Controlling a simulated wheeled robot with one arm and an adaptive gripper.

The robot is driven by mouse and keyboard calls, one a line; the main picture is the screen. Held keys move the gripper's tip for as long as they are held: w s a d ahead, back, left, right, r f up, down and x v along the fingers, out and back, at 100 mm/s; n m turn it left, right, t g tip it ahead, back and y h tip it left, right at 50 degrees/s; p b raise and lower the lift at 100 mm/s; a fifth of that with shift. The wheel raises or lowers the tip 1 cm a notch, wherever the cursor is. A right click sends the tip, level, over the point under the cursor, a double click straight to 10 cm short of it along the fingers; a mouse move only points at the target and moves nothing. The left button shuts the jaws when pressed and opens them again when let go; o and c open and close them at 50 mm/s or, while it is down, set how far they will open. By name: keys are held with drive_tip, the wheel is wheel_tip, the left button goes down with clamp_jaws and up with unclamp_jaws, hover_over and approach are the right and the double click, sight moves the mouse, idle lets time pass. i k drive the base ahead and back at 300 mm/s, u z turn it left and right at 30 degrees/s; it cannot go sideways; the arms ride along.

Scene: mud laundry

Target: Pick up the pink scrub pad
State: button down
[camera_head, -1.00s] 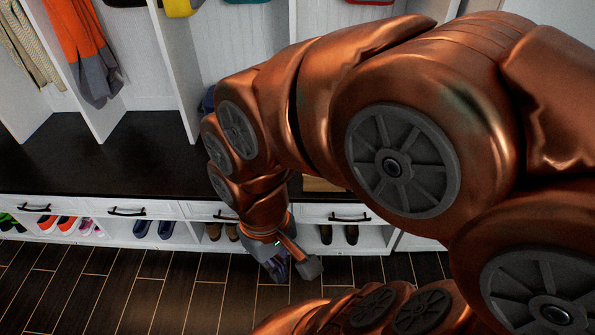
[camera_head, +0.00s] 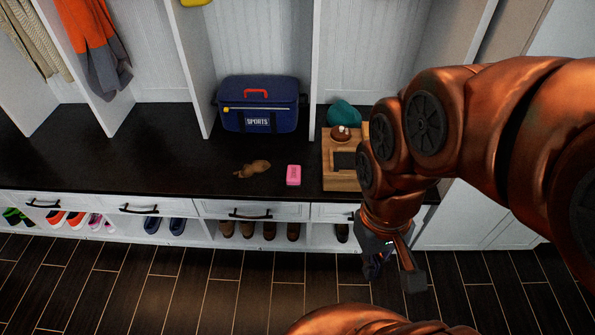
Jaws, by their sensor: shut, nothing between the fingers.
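The pink scrub pad (camera_head: 293,175) lies flat on the dark bench top, near its front edge and left of a wooden tray. My gripper (camera_head: 375,268) hangs at the end of my copper arm, in front of the bench and below the level of its top. It is to the right of the pad and well apart from it. The gripper is dark and partly hidden by my wrist; it looks shut and empty.
A blue sports bag (camera_head: 258,105) stands behind the pad. A small brown object (camera_head: 252,169) lies left of the pad. The wooden tray (camera_head: 342,181) holds a brown round item, with a teal item (camera_head: 344,114) behind. Upright dividers split the bench. The bench's left part is clear.

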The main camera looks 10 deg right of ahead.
sight(293, 172)
drive_tip(key=z, duration=0.1)
drive_tip(key=k, duration=0.45)
drive_tip(key=u, duration=0.7)
drive_tip(key=i, duration=1.45)
drive_tip(key=u, duration=0.15)
